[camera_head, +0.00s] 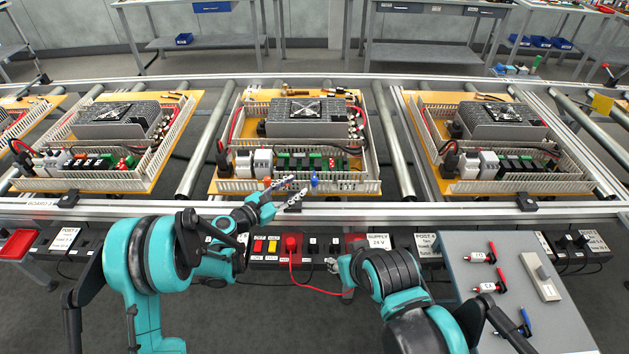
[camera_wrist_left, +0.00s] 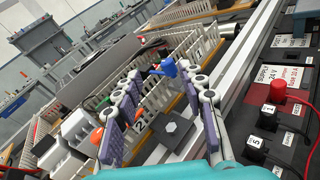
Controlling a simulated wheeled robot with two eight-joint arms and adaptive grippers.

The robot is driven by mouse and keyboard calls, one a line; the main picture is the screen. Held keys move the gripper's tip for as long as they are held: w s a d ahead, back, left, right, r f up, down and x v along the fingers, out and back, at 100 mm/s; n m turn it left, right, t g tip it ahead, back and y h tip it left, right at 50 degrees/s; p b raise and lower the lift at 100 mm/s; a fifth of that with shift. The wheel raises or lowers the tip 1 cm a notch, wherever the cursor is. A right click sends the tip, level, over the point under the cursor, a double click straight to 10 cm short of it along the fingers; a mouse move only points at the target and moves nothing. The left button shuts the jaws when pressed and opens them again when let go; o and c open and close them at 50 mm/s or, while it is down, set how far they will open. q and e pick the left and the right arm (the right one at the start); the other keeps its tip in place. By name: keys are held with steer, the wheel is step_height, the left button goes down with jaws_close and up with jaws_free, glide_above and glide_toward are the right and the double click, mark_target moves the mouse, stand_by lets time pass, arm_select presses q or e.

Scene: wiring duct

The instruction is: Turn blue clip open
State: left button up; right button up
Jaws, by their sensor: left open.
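The blue clip (camera_head: 314,179) stands on the front wall of the middle board's wiring duct (camera_head: 235,186). It also shows in the left wrist view (camera_wrist_left: 168,68), just beyond the gap between my left fingertips. An orange clip (camera_head: 267,182) sits farther left on the same wall; it shows beside the left finger in the wrist view (camera_wrist_left: 97,136). My left gripper (camera_head: 292,187) is open and empty, in front of the duct and left of the blue clip. My right arm (camera_head: 385,272) is low at the right; its fingers are mostly hidden.
The middle board (camera_head: 222,150) lies on a roller conveyor, with similar boards left and right. A conveyor rail (camera_head: 400,207) runs in front. Below it are a supply panel with a red plug (camera_head: 291,243) and red cable, and a grey side table (camera_head: 520,320) with tools.

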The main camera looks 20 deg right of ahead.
mark_target(312, 183)
arm_select(q)
steer(key=f+n, duration=0.1)
steer(key=d+f+n+h, duration=0.1)
steer(key=d+f, duration=0.1)
steer(key=shift+w+f+n, duration=0.25)
steer(key=shift+w+n, duration=0.15)
steer(key=b+x, duration=0.2)
steer(key=x, duration=0.4)
steer(key=shift+w+d+r, duration=0.1)
steer(key=shift+d, duration=0.05)
steer(key=shift+w+d+r, duration=0.1)
steer(key=shift+w+d, duration=0.15)
steer(key=shift+d, duration=0.1)
jaws_close()
